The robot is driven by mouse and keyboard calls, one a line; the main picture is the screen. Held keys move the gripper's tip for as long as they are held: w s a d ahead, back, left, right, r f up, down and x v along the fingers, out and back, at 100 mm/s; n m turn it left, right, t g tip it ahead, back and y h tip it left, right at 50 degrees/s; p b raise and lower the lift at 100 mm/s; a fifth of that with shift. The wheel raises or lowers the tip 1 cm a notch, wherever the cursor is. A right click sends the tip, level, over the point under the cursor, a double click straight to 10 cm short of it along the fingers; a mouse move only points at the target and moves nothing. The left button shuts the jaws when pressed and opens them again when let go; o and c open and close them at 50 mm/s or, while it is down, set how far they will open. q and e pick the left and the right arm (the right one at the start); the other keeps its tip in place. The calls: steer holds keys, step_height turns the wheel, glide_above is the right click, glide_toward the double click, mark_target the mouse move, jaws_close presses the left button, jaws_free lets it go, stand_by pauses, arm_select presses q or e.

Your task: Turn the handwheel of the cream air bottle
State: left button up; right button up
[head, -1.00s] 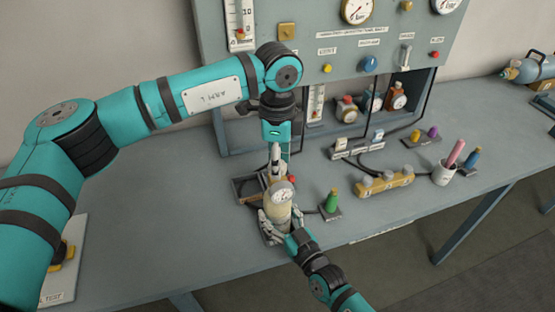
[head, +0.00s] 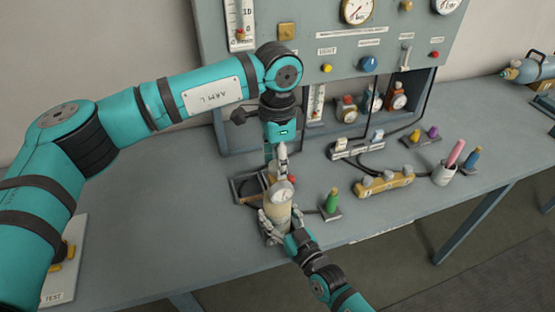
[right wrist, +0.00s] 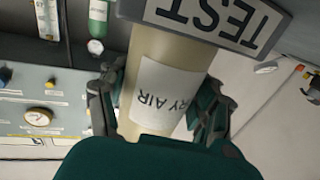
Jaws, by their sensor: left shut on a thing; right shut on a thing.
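The cream air bottle (head: 277,214) stands upright near the bench's front edge, with a round white gauge (head: 283,193) near its top. My left gripper (head: 281,172) points down from above and is shut at the bottle's top, on the handwheel, which its fingers hide. My right gripper (head: 275,224) is shut around the bottle's body from the front. In the right wrist view the cream bottle (right wrist: 155,55) appears upside down between the fingers of my right gripper (right wrist: 160,110). Its white label (right wrist: 160,92) partly reads "RY AIR".
A dark tray (head: 240,190) is just behind and left of the bottle. A yellow manifold block (head: 384,184) and a white cup (head: 444,174) are farther right. The gauge panel (head: 300,60) rises behind.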

arm_select(q)
steer(key=o, duration=1.1)
steer(key=shift+o, duration=0.2)
steer(key=shift+r, duration=0.1)
step_height(320, 180, up, 12)
